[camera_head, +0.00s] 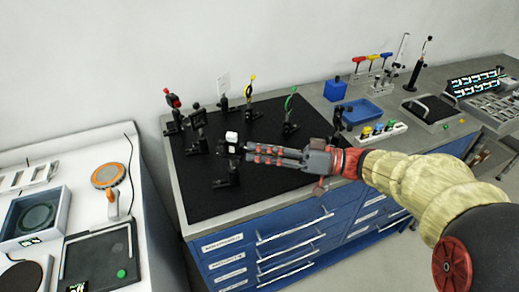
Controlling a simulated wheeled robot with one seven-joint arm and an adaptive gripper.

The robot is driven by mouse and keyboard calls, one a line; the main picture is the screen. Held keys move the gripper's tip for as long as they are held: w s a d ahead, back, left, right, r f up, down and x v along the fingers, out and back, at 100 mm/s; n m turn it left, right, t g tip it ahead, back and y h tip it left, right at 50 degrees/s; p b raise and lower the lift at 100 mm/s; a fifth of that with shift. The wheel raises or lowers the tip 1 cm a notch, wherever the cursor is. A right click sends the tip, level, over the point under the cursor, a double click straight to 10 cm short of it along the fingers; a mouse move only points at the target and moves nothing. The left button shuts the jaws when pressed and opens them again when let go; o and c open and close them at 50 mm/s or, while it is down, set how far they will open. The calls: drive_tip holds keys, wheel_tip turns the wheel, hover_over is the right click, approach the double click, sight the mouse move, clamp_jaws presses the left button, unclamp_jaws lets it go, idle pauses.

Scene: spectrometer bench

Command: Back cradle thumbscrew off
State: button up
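My gripper (250,152) reaches in from the right, low over the black breadboard mat (262,184). Its two red-marked fingers point left. They look nearly parallel, and I cannot tell whether anything is between the tips. Just beyond the tips, a black mount (228,147) carries a small white block (231,136). Another black post mount (228,172) stands just in front of it, toward the mat's near edge. I cannot tell whether the fingertips touch either mount. No thumbscrew can be made out at this size, and I cannot tell which mount is the back cradle.
Mounts with a red (173,101), a yellow (251,86) and a green ring (291,99) stand behind. A black mount (198,121) stands left. A blue tray (359,111) and a blue box (335,89) are right. The mat's front left is bare.

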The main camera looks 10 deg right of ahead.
drive_tip(key=o, duration=0.3)
drive_tip(key=shift+r, duration=0.1)
drive_tip(key=shift+o, duration=0.2)
drive_tip(key=v, duration=1.2)
drive_tip(key=s+a+f+m+g+h+p, duration=0.3)
drive_tip(key=s+a+g+h, duration=0.2)
drive_tip(key=s+a+h, duration=0.45)
drive_tip(key=s+d+r+m+t+h+p, duration=0.1)
drive_tip(key=s+d+m+t+h+p, duration=0.1)
drive_tip(key=s+d+h, duration=0.1)
drive_tip(key=s+d+r+m+t+h+p, duration=0.2)
drive_tip(key=s+d+m+t+h, duration=0.1)
drive_tip(key=d, duration=0.5)
drive_tip(key=shift+r+m+h, duration=0.3)
drive_tip(key=shift+h, duration=0.55)
